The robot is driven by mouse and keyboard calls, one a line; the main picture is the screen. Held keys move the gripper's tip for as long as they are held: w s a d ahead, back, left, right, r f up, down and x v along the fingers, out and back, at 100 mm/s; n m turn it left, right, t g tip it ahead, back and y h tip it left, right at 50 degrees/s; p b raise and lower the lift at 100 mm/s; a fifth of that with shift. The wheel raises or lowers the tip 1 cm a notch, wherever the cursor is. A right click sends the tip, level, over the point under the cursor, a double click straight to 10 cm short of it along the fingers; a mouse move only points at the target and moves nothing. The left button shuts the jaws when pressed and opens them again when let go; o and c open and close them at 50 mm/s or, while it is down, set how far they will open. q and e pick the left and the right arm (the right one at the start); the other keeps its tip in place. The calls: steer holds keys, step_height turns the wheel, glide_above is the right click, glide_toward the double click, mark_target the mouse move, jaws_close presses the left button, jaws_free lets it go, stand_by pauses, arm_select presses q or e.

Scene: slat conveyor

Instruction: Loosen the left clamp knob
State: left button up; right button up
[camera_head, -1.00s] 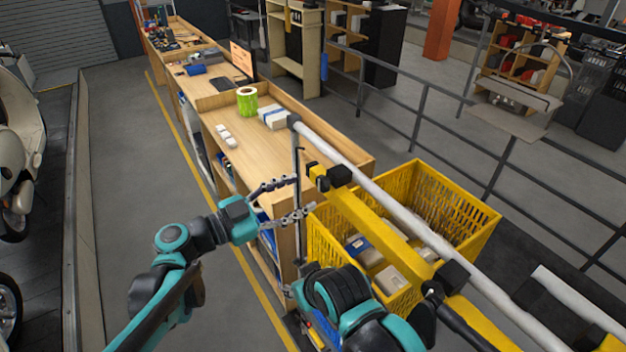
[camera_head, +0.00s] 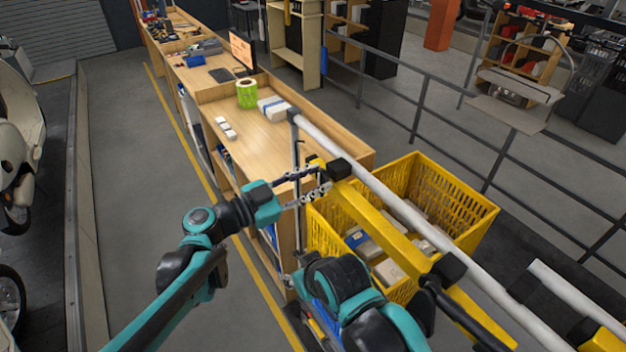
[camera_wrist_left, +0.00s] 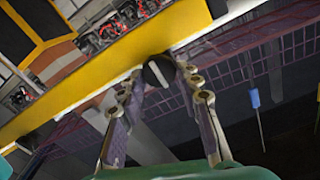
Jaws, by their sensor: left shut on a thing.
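The left clamp knob (camera_wrist_left: 158,72) is small, dark and rounded, under the edge of the yellow beam (camera_head: 385,227). In the left wrist view it sits between the fingertips of my left gripper (camera_wrist_left: 160,78). In the head view my left gripper (camera_head: 323,180) reaches from the left to the beam's far end, its fingers shut on the knob, which they mostly hide there. A black clamp block (camera_head: 340,168) sits on the beam end beside the white rail (camera_head: 390,199). Part of my right arm (camera_head: 340,290) shows low in the middle; its gripper is not visible.
A yellow crate (camera_head: 470,222) with several boxes stands under and beside the beam. A wooden bench (camera_head: 262,146) with a green roll (camera_head: 246,94) runs behind my left gripper. Open floor (camera_head: 125,185) lies to the left; a grey railing (camera_head: 460,128) runs at right.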

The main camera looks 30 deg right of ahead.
arm_select(q)
steer(key=shift+n, duration=0.4)
steer(key=n+b, duration=0.2)
steer(key=n, duration=0.1)
steer(key=shift+w+f+n, duration=0.1)
steer(key=shift+n, duration=0.2)
steer(key=n+b, duration=0.2)
steer(key=n, duration=0.2)
steer(key=shift+n, duration=0.3)
steer(key=n+b, duration=0.1)
steer(key=n, duration=0.3)
steer(key=shift+w+b, duration=0.15)
steer(key=shift+b, duration=0.25)
steer(key=shift+n+b, duration=0.55)
steer(key=shift+n, duration=1.95)
steer(key=o, duration=1.2)
steer(key=shift+c, duration=0.2)
steer(key=shift+a, duration=0.15)
